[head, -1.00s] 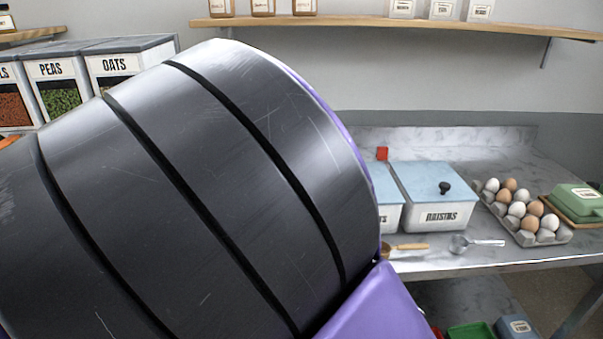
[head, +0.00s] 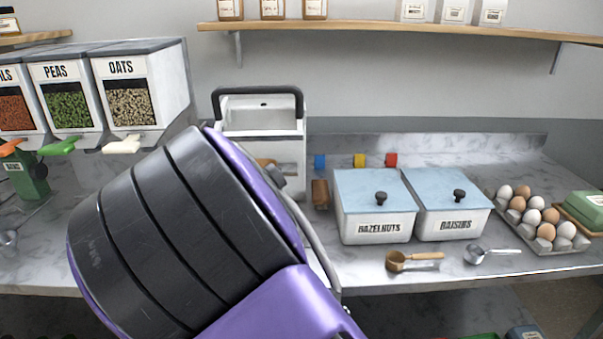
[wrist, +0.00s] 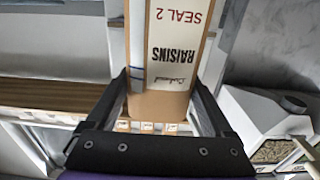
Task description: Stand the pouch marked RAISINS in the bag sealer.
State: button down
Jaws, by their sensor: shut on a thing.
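The pouch marked RAISINS (wrist: 172,65) is brown kraft with a white label that also reads SEAL 2. It fills the middle of the wrist view, its print upside down there. My gripper (wrist: 164,82) is shut on it, one dark finger at each side. The bag sealer (head: 300,150) is a white frame with a black top handle, at the back of the counter in the head view. My arm hides its lower left part and my gripper there. A small brown patch shows inside the frame; I cannot tell whether it is the pouch. The pouch's base is not clear.
Lidded bins marked HAZELNUTS (head: 376,228) and RAISINS (head: 452,222) stand right of the sealer, with scoops (head: 410,261) before them. An egg tray (head: 545,225) is farther right. Dispensers (head: 130,95) stand at left. A wooden shelf (head: 400,30) runs above.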

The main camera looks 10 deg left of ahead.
jog(key=x, duration=0.5)
notch_tip(320, 180, down, 7)
jog(key=b, duration=0.3)
jog(key=shift+w, duration=0.25)
jog(key=shift+f, duration=0.25)
grip_release()
jog(key=shift+r, duration=0.1)
